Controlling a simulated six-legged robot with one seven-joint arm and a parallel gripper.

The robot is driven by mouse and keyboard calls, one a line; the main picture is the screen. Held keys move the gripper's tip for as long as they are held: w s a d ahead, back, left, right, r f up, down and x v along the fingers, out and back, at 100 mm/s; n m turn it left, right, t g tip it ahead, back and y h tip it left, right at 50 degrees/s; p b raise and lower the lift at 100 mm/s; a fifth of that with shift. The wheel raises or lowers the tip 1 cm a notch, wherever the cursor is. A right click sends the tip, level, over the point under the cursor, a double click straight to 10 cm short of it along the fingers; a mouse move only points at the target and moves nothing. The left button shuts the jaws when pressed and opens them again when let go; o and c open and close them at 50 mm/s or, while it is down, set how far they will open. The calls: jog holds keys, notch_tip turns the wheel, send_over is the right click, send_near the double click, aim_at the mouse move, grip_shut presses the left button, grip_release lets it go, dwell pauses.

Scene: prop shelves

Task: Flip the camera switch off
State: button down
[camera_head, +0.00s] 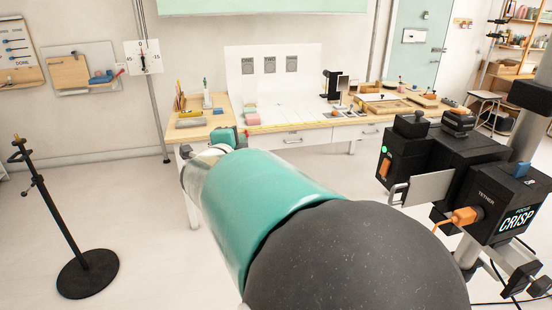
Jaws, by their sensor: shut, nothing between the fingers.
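A black camera (450,160) on a grey stand is at the right. An orange switch (385,167) sits on the left end of its body, below a lit green light (384,150). The switch is small here and I cannot tell which way it is tipped. My teal and black arm fills the lower middle and reaches toward the upper left, apart from the camera in the picture. My gripper's fingers do not show.
An orange tether plug (460,217) and a "CRISP" label (517,219) are on the camera's right part. A grey plate (420,189) juts out at its front. A black pole stand (85,260) is at left. A workbench (300,125) stands behind; open floor lies between.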

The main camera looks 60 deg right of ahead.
aim_at(385, 168)
jog(key=s+d+f+m+g+y, duration=0.1)
jog(key=s+d+f+m+g, duration=0.2)
jog(key=s+m+g, duration=0.4)
jog(key=s+d+f+m+g+y, duration=0.2)
jog(key=s+d+f+m+g, duration=0.1)
jog(key=s+m+g, duration=0.4)
jog(key=s+d+g, duration=0.1)
jog(key=s+g, duration=0.2)
jog(key=s, duration=0.2)
jog(key=shift+s+m, duration=0.25)
jog(key=shift+m, duration=0.15)
jog(key=shift+d, duration=0.2)
jog(key=x, duration=1.4)
jog(key=shift+s+d+f+g, duration=0.1)
jog(key=shift+s+d+g, duration=0.05)
jog(key=shift+g, duration=0.15)
